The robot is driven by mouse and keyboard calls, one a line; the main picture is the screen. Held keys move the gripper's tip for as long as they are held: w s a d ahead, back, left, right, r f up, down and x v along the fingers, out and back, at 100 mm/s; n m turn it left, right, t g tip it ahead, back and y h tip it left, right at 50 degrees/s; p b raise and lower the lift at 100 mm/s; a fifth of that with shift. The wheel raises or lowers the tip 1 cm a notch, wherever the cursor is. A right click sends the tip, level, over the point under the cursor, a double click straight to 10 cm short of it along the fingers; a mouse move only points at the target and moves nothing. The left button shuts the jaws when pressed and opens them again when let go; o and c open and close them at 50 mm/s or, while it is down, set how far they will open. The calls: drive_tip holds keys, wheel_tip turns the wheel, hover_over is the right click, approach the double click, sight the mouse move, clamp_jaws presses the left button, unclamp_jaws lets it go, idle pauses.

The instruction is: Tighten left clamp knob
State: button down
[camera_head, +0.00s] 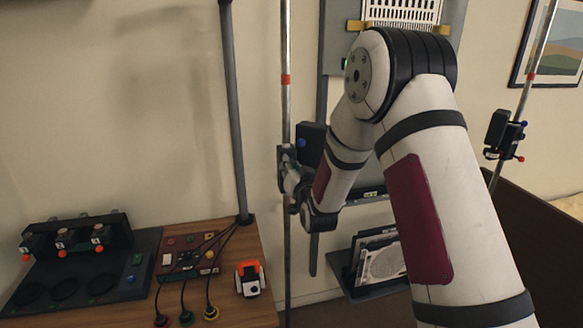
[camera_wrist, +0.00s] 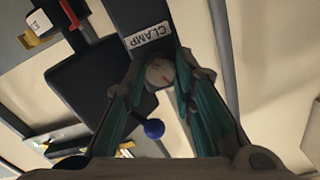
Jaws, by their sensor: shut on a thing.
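The left clamp (camera_head: 311,146) is a dark block on the left metal pole (camera_head: 287,110), partly hidden by my arm. In the wrist view its body carries a label reading CLAMP (camera_wrist: 152,36). The round, pale-faced clamp knob (camera_wrist: 160,72) has a red mark on its face. My gripper (camera_wrist: 161,76) has its two teal-padded fingers closed around the knob from both sides. In the head view my gripper (camera_head: 292,176) is at the clamp, and the knob cannot be made out there. A blue ball (camera_wrist: 154,129) sticks out beside the left finger.
A second clamp (camera_head: 501,134) sits on the right pole. A wooden table (camera_head: 238,306) at lower left carries a control panel, an orange-and-white device (camera_head: 249,278) and a dark stand. A rack (camera_head: 362,291) with panels stands behind my arm. The wall area left of the pole is free.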

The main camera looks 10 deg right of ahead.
drive_tip(key=shift+m, duration=2.3)
drive_tip(key=c, duration=1.3)
unclamp_jaws()
drive_tip(key=shift+s, duration=0.1)
drive_tip(key=s, duration=1.1)
drive_tip(key=shift+s, duration=0.4)
